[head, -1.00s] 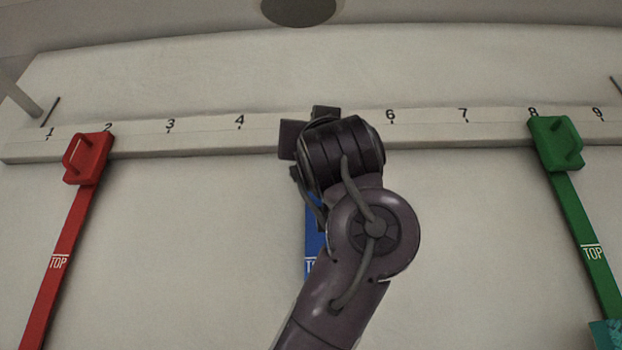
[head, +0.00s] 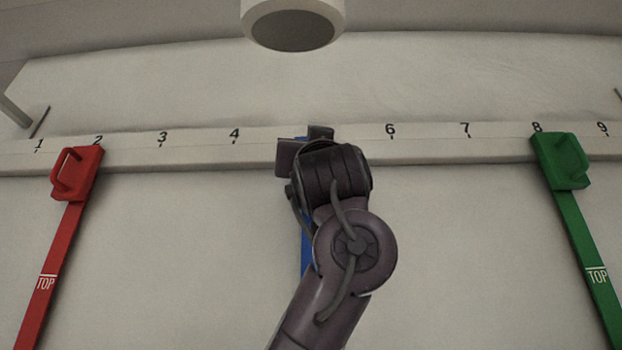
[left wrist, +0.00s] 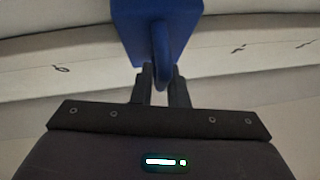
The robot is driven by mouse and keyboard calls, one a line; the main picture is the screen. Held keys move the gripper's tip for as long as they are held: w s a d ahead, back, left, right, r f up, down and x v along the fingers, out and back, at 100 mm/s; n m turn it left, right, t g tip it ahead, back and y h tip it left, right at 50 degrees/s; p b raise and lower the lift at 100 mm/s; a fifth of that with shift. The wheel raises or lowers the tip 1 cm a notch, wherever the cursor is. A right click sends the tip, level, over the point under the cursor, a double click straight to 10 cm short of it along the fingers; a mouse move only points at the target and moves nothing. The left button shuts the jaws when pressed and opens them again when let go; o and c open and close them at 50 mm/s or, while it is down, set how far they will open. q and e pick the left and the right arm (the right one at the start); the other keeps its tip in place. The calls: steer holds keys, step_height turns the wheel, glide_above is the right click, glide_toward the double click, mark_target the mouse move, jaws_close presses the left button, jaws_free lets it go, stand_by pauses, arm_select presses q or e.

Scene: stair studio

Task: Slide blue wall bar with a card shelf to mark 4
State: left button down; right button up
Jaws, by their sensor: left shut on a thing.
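The blue wall bar (head: 307,245) hangs from the pale numbered rail (head: 200,150), between marks 4 (head: 234,134) and 6 (head: 391,131). My arm hides most of it and mark 5 in the head view. In the left wrist view, its blue block (left wrist: 150,25) has a loop handle (left wrist: 161,55). My left gripper (left wrist: 163,84) is shut on this handle. Its fingertips are hidden behind the arm in the head view. No card shelf can be made out. My right gripper is not in view.
A red bar (head: 76,172) hangs near marks 1 and 2, and a green bar (head: 563,160) near mark 8. Both have handles. The rail between mark 4 and the red bar is clear. A round white fixture (head: 292,22) is overhead.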

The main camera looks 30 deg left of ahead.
arm_select(q)
steer(key=shift+a, duration=0.25)
steer(key=s+a+b, duration=0.1)
steer(key=s+a, duration=0.2)
steer(key=a, duration=0.3)
steer(key=s+a+b, duration=0.2)
steer(key=s+a, duration=0.1)
steer(key=a, duration=0.4)
steer(key=shift+s, duration=0.35)
steer(key=c, duration=1.6)
jaws_free()
steer(key=shift+a, duration=0.15)
steer(key=shift+o, duration=0.5)
